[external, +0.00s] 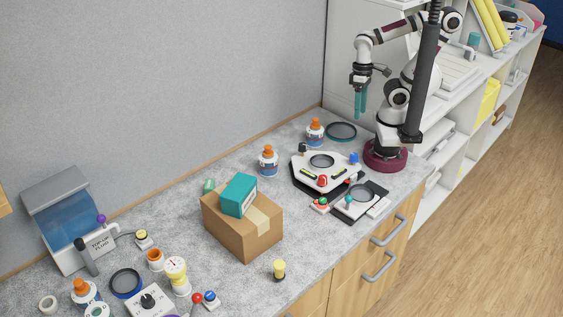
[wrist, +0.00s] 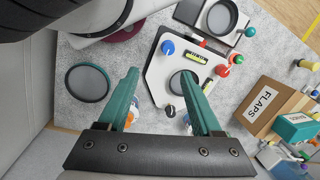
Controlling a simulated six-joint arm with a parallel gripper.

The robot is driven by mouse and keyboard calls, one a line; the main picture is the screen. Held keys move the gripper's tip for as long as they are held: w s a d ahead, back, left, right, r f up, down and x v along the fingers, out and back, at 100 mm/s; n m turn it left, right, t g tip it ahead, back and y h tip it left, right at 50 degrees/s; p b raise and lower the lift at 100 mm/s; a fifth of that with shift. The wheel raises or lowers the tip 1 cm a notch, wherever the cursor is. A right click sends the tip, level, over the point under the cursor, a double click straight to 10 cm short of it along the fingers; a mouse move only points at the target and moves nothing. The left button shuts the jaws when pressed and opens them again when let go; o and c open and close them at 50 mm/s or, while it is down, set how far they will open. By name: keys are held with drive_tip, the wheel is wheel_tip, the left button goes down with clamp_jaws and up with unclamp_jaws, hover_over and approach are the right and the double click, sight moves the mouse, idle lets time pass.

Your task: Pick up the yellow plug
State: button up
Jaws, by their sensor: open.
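The yellow plug (external: 279,269) stands on the grey countertop, in front of the cardboard box, with a yellow top and a dark base. In the wrist view a small yellow piece at the right edge looks like the same plug (wrist: 308,64). My gripper (external: 361,115) hangs high over the far end of the counter, well away from the plug. Its two teal fingers are apart and empty, as the wrist view also shows (wrist: 160,80).
A cardboard box (external: 240,228) carries a teal box (external: 239,195). A white plate with knobs (external: 320,174), orange-capped bottles (external: 268,162) and a dark ring (external: 341,131) lie nearer my base. A gauge (external: 176,276) and a fluid tank (external: 68,225) stand left. The counter around the plug is clear.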

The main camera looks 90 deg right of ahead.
drive_tip(key=w+a+f+n+t, duration=0.1)
drive_tip(key=w+a+n+t, duration=0.15)
drive_tip(key=w+a, duration=0.4)
drive_tip(key=n+t+y, duration=0.6)
drive_tip(key=n+t, duration=0.4)
approach(279, 272)
drive_tip(key=x, duration=0.4)
drive_tip(key=d+x, duration=0.1)
drive_tip(key=x, duration=0.2)
drive_tip(key=shift+w, duration=0.25)
clamp_jaws()
